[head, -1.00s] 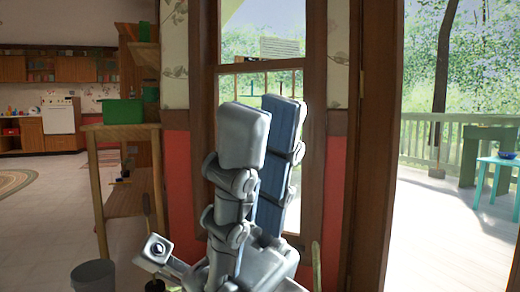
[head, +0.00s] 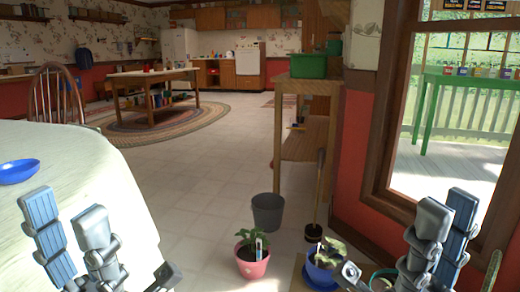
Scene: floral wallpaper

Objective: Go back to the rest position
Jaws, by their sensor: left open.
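My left gripper (head: 65,212) stands upright at the lower left, in front of the white table in the view. Its two fingers are apart, with nothing between them. My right gripper (head: 449,208) stands upright at the lower right, in front of the window and the red lower wall. Its blue-padded finger is partly behind the grey one, with a gap between them and nothing held. Both wrists run down toward the bottom edge of the view.
A white table (head: 75,165) with a blue bowl (head: 18,171) fills the left. A grey bucket (head: 267,212), a pink potted plant (head: 252,262) and a blue potted plant (head: 322,265) stand low in the middle. A wooden shelf (head: 305,145) holds a green box (head: 307,66). Tiled floor is clear behind.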

